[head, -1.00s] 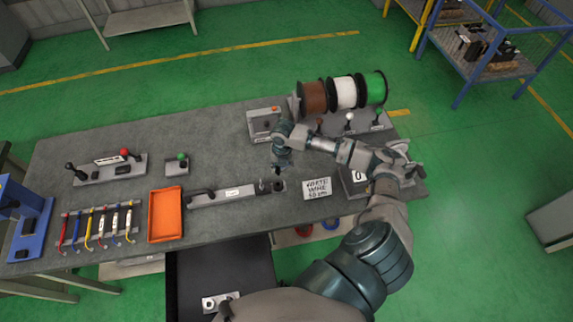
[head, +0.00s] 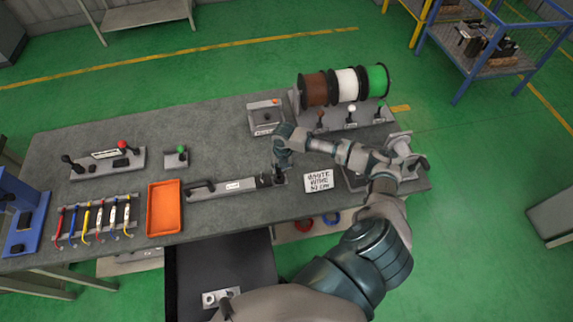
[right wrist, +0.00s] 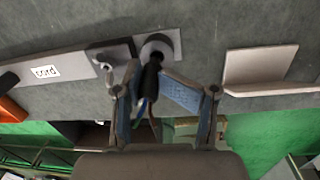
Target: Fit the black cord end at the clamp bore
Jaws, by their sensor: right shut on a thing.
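The black cord end (right wrist: 149,80) shows in the right wrist view, with thin coloured wires trailing back from it. My right gripper (right wrist: 150,74) is shut on it. The cord end's far tip meets the round grey clamp bore (right wrist: 165,41); I cannot tell how deep it sits. In the head view, my right gripper (head: 281,168) is directly over the clamp, at the right end of the grey cord fixture (head: 228,187). The gripper hides most of the bore and the cord there. My left gripper is not in view.
An orange tray (head: 164,209) and a rack of coloured wires (head: 98,222) lie to the left. Wire spools (head: 345,88) stand behind.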

